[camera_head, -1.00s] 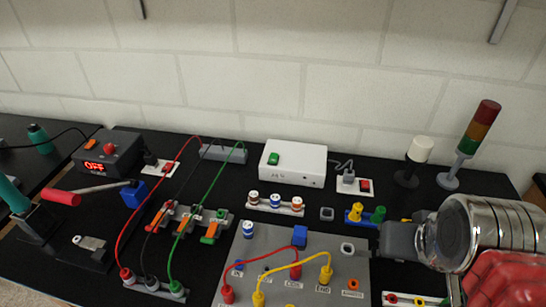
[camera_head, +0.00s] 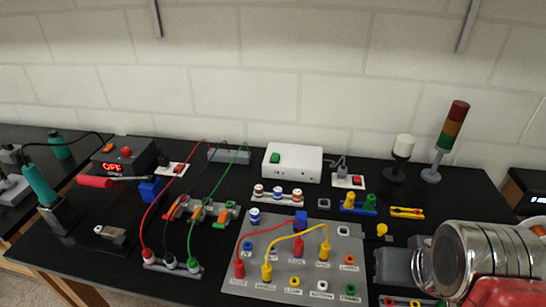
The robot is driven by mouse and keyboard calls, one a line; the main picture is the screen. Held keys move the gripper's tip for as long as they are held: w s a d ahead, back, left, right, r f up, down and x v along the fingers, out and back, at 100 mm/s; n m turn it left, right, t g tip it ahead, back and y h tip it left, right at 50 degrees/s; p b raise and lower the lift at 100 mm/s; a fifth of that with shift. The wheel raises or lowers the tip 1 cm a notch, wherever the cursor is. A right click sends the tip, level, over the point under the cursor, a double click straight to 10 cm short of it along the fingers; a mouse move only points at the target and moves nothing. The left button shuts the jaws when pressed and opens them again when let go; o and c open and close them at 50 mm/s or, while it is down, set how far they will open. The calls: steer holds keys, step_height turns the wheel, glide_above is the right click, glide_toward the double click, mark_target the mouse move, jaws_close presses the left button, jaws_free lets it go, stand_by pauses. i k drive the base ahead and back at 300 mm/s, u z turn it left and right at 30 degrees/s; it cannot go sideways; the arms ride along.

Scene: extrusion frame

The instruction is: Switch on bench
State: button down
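A black box (camera_head: 124,155) with a red display reading OFF (camera_head: 112,167) stands at the back left of the black bench. A red button and an orange switch (camera_head: 109,147) sit on its top. A white box (camera_head: 293,163) with a green switch (camera_head: 275,158) stands at the back middle. White socket plates with red switches stand beside these boxes, one at the left (camera_head: 173,169) and one at the right (camera_head: 348,180). My gripper (camera_head: 392,268) is at the lower right, apart from all these switches.
A grey panel (camera_head: 262,275) with coloured sockets and red and yellow leads lies at the front middle. Red, black and green cables arch over the bench left of it. A signal tower (camera_head: 450,135) and white-topped lamp (camera_head: 403,147) stand at the back right. A soldering iron (camera_head: 40,184) stands at far left.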

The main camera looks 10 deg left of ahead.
mark_target(275, 156)
steer(key=z, duration=0.2)
steer(key=k, duration=0.85)
steer(key=u, duration=0.9)
steer(key=i, duration=1)
steer(key=u, duration=0.05)
